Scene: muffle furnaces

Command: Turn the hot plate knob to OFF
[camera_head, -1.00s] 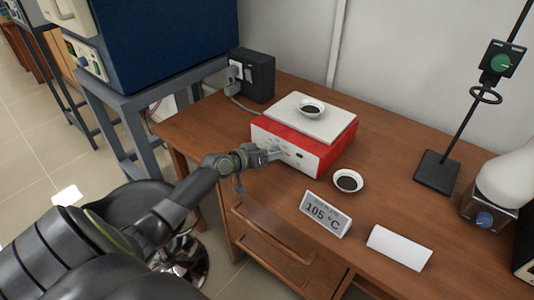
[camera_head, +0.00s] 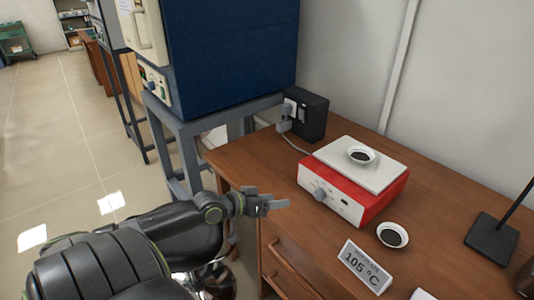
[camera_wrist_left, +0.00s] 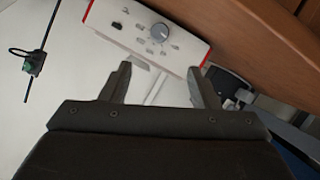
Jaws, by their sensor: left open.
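The hot plate (camera_head: 352,186) is a red box with a white top and white front panel on the wooden table. Its grey knob (camera_head: 321,195) sits on the left part of the front panel. The knob also shows in the left wrist view (camera_wrist_left: 159,32), with small printed marks beside it that are too small to read. My left gripper (camera_head: 277,204) is open and empty, to the left of the knob and apart from it. In the left wrist view its two fingers (camera_wrist_left: 162,85) stand apart, with the knob beyond them. My right gripper is not in view.
A dish with dark contents (camera_head: 361,156) stands on the hot plate, another dish (camera_head: 392,235) on the table beside it. A 105 °C sign (camera_head: 361,267) is near the table's front edge. A black power box (camera_head: 308,116) stands behind. A blue furnace (camera_head: 222,52) is at the left.

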